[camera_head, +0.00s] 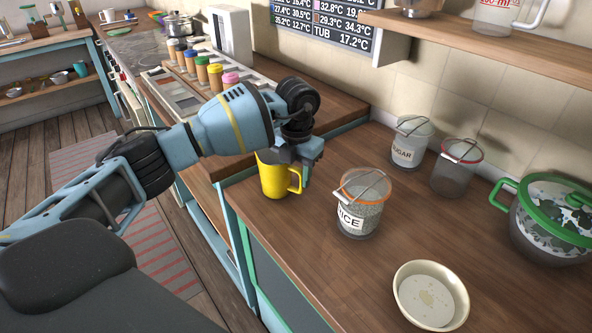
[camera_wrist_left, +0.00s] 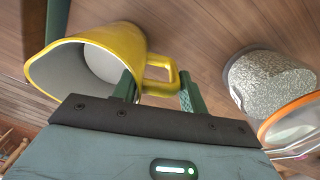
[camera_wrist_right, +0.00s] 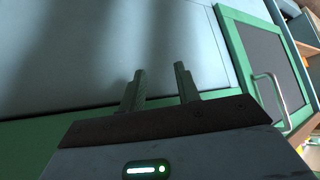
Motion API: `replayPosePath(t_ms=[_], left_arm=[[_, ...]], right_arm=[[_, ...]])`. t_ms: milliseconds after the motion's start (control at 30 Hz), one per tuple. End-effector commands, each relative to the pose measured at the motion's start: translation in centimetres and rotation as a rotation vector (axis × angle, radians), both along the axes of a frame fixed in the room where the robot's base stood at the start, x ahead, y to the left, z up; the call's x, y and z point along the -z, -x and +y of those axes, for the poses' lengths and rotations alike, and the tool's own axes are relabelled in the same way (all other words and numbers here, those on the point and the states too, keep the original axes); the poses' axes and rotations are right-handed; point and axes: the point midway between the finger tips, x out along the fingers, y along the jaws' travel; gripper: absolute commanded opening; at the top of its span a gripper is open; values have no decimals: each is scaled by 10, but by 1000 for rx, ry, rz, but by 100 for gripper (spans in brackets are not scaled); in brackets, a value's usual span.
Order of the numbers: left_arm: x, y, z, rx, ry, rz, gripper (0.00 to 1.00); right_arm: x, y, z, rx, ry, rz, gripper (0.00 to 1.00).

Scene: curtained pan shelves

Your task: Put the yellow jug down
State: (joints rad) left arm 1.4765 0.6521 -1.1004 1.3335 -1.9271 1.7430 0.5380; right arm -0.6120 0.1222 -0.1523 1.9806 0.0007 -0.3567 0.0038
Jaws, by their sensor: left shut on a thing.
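The yellow jug (camera_head: 273,181) is upright at the left front edge of the wooden counter (camera_head: 300,245). Its base is at or just above the wood; I cannot tell if it touches. My left gripper (camera_head: 301,163) is shut on its handle from above. In the left wrist view the jug (camera_wrist_left: 128,48) shows its pale, empty inside, and its handle lies between the fingers of the left gripper (camera_wrist_left: 157,90). My right gripper (camera_wrist_right: 160,88) is open and empty, facing a pale blue panel with green edges; it is out of the head view.
A rice jar (camera_head: 362,215) with an orange rim stands just right of the jug. A sugar jar (camera_head: 408,150), a red-rimmed jar (camera_head: 455,170), a cream bowl (camera_head: 404,296) and a green-lidded pot (camera_head: 535,235) are further right. Bare counter lies in front of the rice jar.

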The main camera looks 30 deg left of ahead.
Motion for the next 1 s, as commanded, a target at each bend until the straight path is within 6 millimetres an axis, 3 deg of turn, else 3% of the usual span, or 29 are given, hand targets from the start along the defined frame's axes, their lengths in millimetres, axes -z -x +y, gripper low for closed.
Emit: replayPosePath(t_ms=[733,767,933,1000], left_arm=[[4,-1,0,0,0,-3,0],[4,-1,0,0,0,-3,44],[4,-1,0,0,0,-3,66],[4,0,0,0,0,-2,68]], right_arm=[[0,0,4,12,-10,0,32],[0,0,4,11,-10,0,32],[0,0,3,9,-8,1,32],[0,0,2,7,-7,1,32]])
